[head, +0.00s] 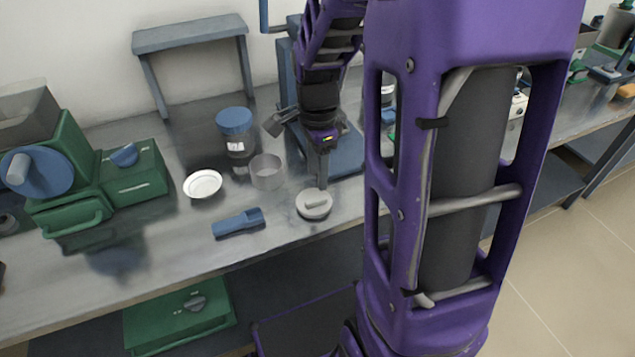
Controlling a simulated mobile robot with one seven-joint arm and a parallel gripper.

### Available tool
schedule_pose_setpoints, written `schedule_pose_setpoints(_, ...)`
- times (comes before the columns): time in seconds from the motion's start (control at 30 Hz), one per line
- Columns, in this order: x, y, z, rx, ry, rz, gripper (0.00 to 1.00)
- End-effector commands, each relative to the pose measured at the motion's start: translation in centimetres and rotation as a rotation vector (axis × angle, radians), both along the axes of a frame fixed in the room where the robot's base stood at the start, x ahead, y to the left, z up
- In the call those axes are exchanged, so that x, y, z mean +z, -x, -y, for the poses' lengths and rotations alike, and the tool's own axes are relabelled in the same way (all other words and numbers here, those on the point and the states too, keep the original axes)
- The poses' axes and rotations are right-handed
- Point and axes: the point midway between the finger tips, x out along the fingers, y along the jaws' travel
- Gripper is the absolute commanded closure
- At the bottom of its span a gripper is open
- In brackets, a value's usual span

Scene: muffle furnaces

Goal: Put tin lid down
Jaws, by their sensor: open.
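The tin lid, a pale grey disc with a raised bar handle (314,206), lies flat on the metal bench near its front edge in the head view. My gripper (321,182) points down just above and behind the lid, its jaws open. One fingertip overlaps the lid's back edge in the picture; I cannot tell whether it touches. An open, greyish, see-through cylinder (267,173), possibly the tin, stands to the left behind the lid.
A blue scoop (238,223) and a white dish (203,184) lie left of the lid. A blue-capped jar (235,130) stands behind. Green equipment (132,182) fills the left. A blue-grey stand (190,38) is at the wall. The front left bench is clear.

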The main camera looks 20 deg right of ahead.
Motion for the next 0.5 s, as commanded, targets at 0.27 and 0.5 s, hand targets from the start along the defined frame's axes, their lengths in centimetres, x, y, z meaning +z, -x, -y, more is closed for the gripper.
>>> schedule_pose_setpoints(0.27,4.5,0.0,0.0,0.000,0.001,0.001,0.54)
schedule_pose_setpoints(0.5,5.1,0.0,0.0,0.000,0.001,0.000,0.54)
